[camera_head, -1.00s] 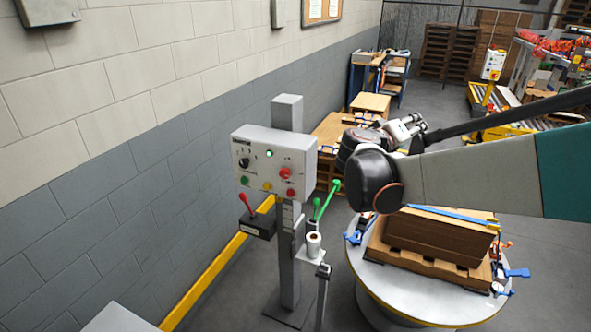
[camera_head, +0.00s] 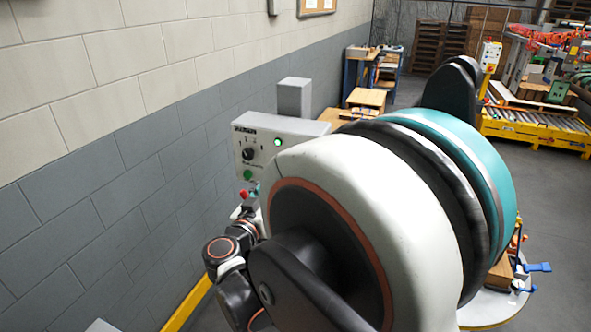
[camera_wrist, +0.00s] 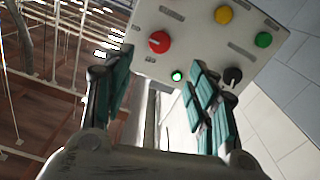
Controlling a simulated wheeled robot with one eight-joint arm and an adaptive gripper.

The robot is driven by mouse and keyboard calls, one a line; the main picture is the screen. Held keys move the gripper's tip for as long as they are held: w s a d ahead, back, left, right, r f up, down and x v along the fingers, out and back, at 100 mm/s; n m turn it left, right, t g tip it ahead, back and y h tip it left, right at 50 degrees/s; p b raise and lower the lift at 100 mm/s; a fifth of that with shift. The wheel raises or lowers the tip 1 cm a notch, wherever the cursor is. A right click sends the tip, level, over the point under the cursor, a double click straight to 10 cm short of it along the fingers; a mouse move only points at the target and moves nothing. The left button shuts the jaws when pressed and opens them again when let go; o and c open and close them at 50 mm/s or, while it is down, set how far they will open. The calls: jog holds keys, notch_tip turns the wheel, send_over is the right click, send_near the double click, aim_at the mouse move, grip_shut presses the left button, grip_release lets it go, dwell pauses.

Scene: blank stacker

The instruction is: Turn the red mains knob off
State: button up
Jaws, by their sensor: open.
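The control panel (camera_head: 258,133) stands on a grey post. In the wrist view the panel (camera_wrist: 190,30) appears upside down. The round red knob (camera_wrist: 159,42) shows at the left side of its face, beside a lit green lamp (camera_wrist: 176,76). My gripper (camera_wrist: 160,64) is open and empty, with its two teal-padded fingers apart. The knob appears between and beyond the fingertips, nearer the left finger, and no contact shows. In the head view my arm hides the knob and most of the gripper.
A black selector knob (camera_wrist: 232,76) lies close to the right finger. Yellow (camera_wrist: 224,15) and green (camera_wrist: 264,40) buttons are on the same face. A red-tipped lever (camera_head: 244,193) stands below the panel, near my wrist. The block wall (camera_head: 110,170) runs along the left.

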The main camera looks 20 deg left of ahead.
jog(key=w+d+b, duration=0.1)
jog(key=w, duration=1)
jog(key=shift+w+b, duration=0.4)
jog(key=shift+c, duration=0.6)
jog(key=c, duration=1)
